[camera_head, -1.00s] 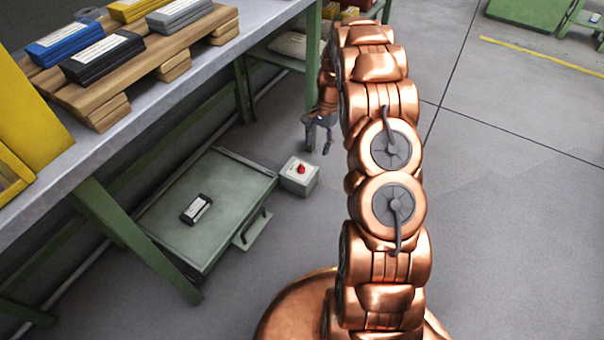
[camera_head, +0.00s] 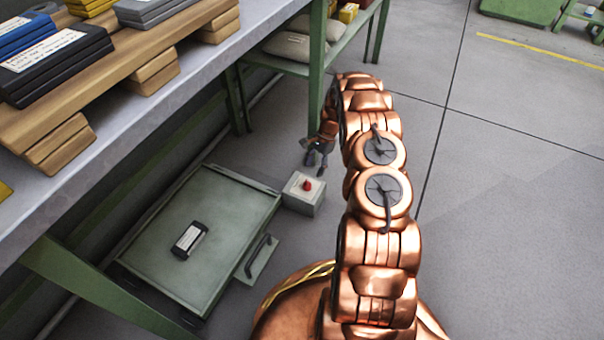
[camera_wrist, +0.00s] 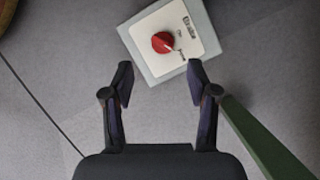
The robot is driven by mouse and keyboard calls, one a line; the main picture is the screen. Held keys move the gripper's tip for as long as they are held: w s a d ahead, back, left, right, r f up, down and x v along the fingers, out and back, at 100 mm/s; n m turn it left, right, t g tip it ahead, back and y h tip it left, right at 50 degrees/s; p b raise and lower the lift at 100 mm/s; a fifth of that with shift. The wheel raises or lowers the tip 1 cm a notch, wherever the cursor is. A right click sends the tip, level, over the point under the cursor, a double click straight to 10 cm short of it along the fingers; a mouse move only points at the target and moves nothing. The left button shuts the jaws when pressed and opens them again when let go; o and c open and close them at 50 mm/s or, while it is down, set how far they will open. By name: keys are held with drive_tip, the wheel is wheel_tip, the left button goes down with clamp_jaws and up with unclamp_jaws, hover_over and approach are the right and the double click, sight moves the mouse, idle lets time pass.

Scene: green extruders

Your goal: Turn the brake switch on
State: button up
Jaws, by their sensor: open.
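The brake switch is a red knob (camera_head: 308,185) on top of a small light-grey box (camera_head: 304,202) standing on the floor, beside the right edge of a green case. In the wrist view the red knob (camera_wrist: 162,42) sits on a white plate (camera_wrist: 186,24) with small dark markings, at the top centre. My gripper (camera_head: 316,169) is just behind the box in the head view, pointing down. In the wrist view my gripper (camera_wrist: 159,74) is open and empty, with the knob beyond and between the fingertips. The fingers appear apart from the box.
The green case (camera_head: 225,222) lies on the floor with a dark labelled block (camera_head: 189,240) on it. A workbench (camera_head: 150,130) with wooden pallets stands at the left. A green leg (camera_head: 317,75) stands close behind my gripper.

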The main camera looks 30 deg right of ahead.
sight(308, 181)
drive_tip(key=shift+w+a+f, duration=0.3)
drive_tip(key=shift+f, duration=0.1)
drive_tip(key=b+x, duration=0.3)
drive_tip(key=x, duration=0.3)
drive_tip(key=shift+s+f, duration=0.15)
drive_tip(key=shift+f, duration=0.3)
clamp_jaws()
